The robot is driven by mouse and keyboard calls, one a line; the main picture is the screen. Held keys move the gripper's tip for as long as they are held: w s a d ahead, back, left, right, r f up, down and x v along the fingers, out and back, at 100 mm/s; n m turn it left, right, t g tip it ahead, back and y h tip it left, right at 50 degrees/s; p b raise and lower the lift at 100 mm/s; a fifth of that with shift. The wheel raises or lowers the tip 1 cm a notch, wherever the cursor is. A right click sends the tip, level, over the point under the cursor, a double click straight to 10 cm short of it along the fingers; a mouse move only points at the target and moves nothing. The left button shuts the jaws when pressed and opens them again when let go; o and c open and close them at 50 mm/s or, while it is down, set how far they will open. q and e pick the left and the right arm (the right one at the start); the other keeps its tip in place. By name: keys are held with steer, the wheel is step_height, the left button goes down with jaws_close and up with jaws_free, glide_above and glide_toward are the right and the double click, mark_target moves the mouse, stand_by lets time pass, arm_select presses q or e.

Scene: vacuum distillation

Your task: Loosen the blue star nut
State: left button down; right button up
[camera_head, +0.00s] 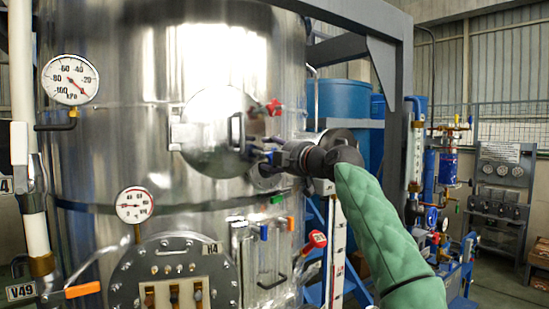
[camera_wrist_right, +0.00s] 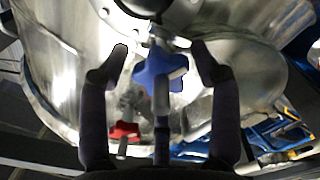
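The blue star nut (camera_wrist_right: 160,73) sits on a metal stem in the middle of the right wrist view. My right gripper (camera_wrist_right: 160,50) is open, with one dark finger on each side of the nut and a visible gap on both sides. In the head view my right gripper (camera_head: 257,153) is at the right side of the round hatch on the steel tank. There its fingers mostly hide the blue nut (camera_head: 269,156). My left gripper is in neither view.
A red star nut (camera_head: 274,107) stands above my gripper on the tank (camera_head: 150,130). It also shows in the wrist view (camera_wrist_right: 125,130). A gauge (camera_head: 134,205), a lower flange and coloured valve handles are below left. Blue drums (camera_head: 345,100) stand behind.

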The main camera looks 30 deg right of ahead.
steer(key=shift+a+f, duration=0.15)
steer(key=shift+f, duration=0.1)
steer(key=s+d, duration=0.1)
steer(key=s, duration=1.1)
stand_by(0.5)
steer(key=shift+w, duration=0.1)
